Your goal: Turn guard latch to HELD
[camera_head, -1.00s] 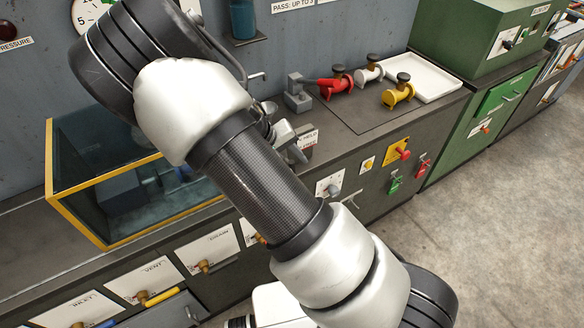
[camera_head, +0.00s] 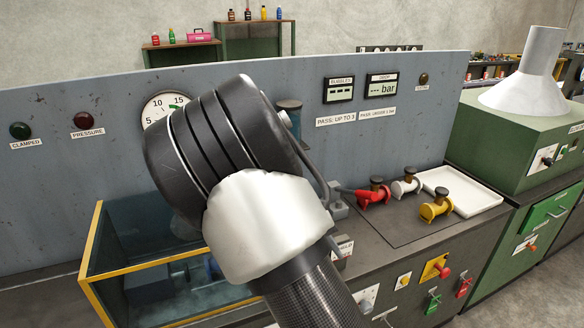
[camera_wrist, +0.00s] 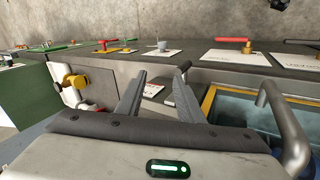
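The guard latch's label plate (camera_head: 345,248), with HELD partly readable, sits on the bench beside the glass tank in the head view; my arm hides most of what is around it. In the wrist view the white label (camera_wrist: 152,90) shows between my fingers. A dark lever with a rounded end (camera_wrist: 184,67), which looks like the latch handle, rises just beyond the right finger's tip. Its exact setting I cannot tell. My gripper (camera_wrist: 160,82) is open, with nothing visible held between its fingers. Whether a finger touches the lever I cannot tell.
The yellow-framed glass tank (camera_head: 97,240) stands left of the label; its yellow edge (camera_wrist: 208,101) is close to my right finger. Red (camera_head: 373,194), white (camera_head: 406,186) and yellow (camera_head: 436,208) flanged spools stand by a white tray (camera_head: 470,198). A bent grey pipe (camera_wrist: 285,130) is at the right.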

